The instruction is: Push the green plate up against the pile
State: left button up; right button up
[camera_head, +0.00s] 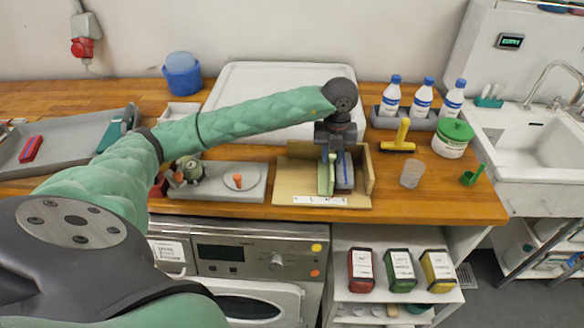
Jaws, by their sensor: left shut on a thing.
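The green plate (326,178) stands upright in a cardboard-coloured open tray (291,180) on the wooden counter. The pile (345,178), dark grey-blue, is just to its right, between the plate and the tray's right wall. I cannot tell whether plate and pile touch. My left gripper (332,158) points down over the tray and is shut on the green plate's upper part. The gripper hides the tops of both plate and pile. My right gripper is not in view.
A grey fixture (218,190) with a round disc stands left of the tray. Right of it are a clear cup (411,174), a yellow-handled tool (400,138) and a green-lidded tub (453,139). A large white tray (240,80) lies behind. A white strip with marks (318,201) runs along the tray's front.

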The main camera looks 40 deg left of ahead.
pick_arm(q)
jog(key=shift+w+d+b, duration=0.15)
jog(key=shift+w+d, duration=0.35)
jog(key=shift+d, duration=0.3)
jog(key=shift+w+d+b, duration=0.15)
jog(key=shift+w+d, duration=0.3)
jog(key=shift+d, duration=0.3)
jog(key=o, duration=0.6)
notch_tip(320, 180, up, 8)
jog(key=p, duration=0.3)
jog(key=shift+f, duration=0.1)
